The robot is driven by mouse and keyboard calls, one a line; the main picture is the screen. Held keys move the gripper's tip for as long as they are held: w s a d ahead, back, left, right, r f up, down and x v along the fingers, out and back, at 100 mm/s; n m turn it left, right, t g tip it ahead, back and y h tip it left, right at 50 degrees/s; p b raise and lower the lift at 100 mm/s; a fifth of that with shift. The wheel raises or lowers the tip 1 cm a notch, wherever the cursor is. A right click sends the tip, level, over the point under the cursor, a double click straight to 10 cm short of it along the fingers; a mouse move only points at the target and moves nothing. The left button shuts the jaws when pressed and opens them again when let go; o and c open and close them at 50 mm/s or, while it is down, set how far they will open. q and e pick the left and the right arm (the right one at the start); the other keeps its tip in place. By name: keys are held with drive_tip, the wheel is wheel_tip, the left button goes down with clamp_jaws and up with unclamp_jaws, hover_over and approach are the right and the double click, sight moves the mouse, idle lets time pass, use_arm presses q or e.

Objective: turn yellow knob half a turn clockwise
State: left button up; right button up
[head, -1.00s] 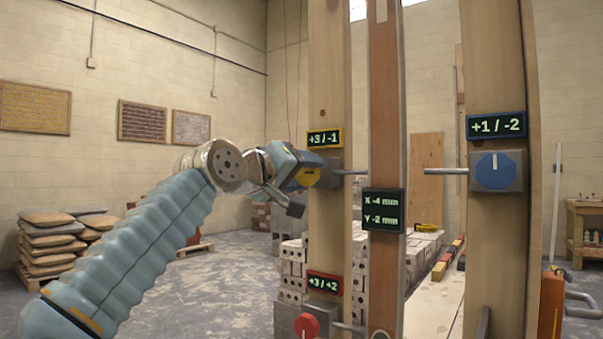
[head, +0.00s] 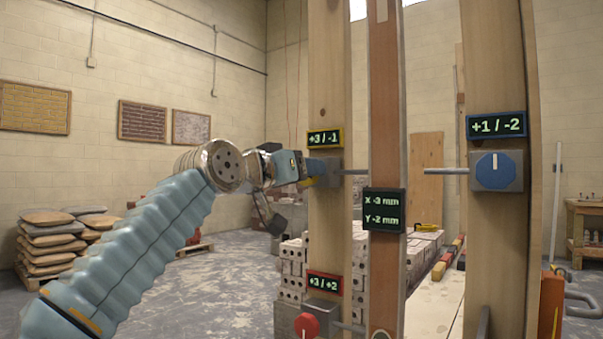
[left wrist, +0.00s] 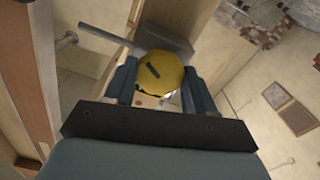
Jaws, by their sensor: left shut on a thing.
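The yellow knob (left wrist: 160,73) sits between the two fingers of my left gripper (left wrist: 160,88) in the left wrist view, with a dark mark on its face. In the head view my left gripper (head: 311,169) is at the knob's grey box (head: 333,171) on the left wooden post, and the fingers hide most of the knob. The gripper is shut on the knob. The yellow-framed display (head: 324,139) above it reads +3 / -1. The display on the middle post (head: 384,210) reads X -3 mm, Y -2 mm. My right gripper does not show.
A blue knob (head: 493,171) is on the right post under a +1 / -2 display (head: 497,125). A red knob (head: 307,325) is low on the left post under a +3 / +2 display (head: 324,284). Stacked bricks (head: 291,275) stand behind the posts.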

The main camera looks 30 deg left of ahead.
use_arm(q)
drive_tip(key=shift+f+m, duration=0.15)
drive_tip(key=shift+m, duration=14.45)
drive_tip(key=o, duration=1)
drive_tip(key=shift+o, duration=0.2)
